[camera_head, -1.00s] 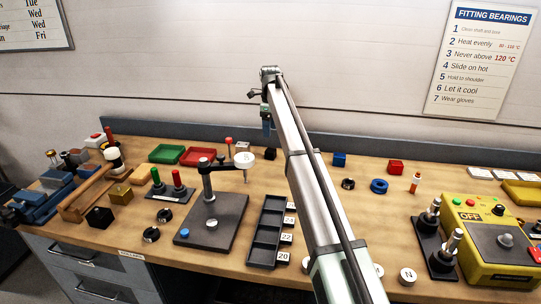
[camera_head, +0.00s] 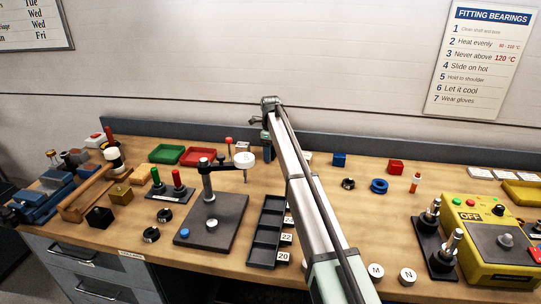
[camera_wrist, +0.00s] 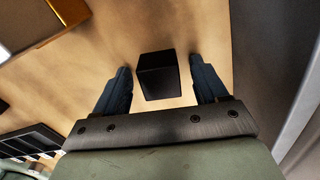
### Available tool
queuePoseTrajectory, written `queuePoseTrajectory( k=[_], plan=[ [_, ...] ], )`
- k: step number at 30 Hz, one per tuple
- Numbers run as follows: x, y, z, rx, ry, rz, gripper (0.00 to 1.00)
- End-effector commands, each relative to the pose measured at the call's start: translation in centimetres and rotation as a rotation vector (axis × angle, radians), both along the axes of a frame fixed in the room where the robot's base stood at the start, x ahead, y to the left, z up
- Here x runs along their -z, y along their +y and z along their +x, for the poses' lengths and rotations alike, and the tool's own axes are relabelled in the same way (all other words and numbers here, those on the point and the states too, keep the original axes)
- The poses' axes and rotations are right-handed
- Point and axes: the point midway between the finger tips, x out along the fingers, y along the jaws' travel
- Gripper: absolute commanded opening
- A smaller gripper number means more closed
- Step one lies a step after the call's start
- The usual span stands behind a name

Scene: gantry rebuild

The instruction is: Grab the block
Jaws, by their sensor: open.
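Several blocks are on the bench, and the task does not say which one is meant. A small black block (camera_wrist: 158,75) lies between the two dark blue fingers of my gripper (camera_wrist: 160,68) in the wrist view, with bare wood showing on both sides of it. My gripper is open, and neither finger visibly touches the block. In the head view my gripper (camera_head: 268,152) is low over the back of the bench, and it hides the black block there. Other blocks in the head view are blue (camera_head: 339,160), red (camera_head: 396,167), brass (camera_head: 121,194) and black (camera_head: 99,217).
The bench's grey back rim (camera_wrist: 268,55) runs close to the right of my gripper in the wrist view. A black slotted tray (camera_head: 265,238) with number tags and a dial stand (camera_head: 212,222) are nearer the front. Red (camera_head: 196,156) and green trays (camera_head: 166,153) stand left.

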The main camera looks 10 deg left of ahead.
Motion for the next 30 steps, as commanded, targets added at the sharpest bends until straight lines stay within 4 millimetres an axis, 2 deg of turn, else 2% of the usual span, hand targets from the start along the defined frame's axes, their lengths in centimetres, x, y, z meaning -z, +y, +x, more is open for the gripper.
queuePoseTrajectory(
  k=[7, 27, 30],
  plan=[
    [0.17, 0.01, 0.01, 0.0, -0.001, 0.0, 0.71],
    [0.15, 0.01, 0.0, 0.0, -0.001, 0.0, 0.07],
    [0.15, 0.01, -0.01, 0.0, 0.0, 0.0, 0.0]
  ],
)
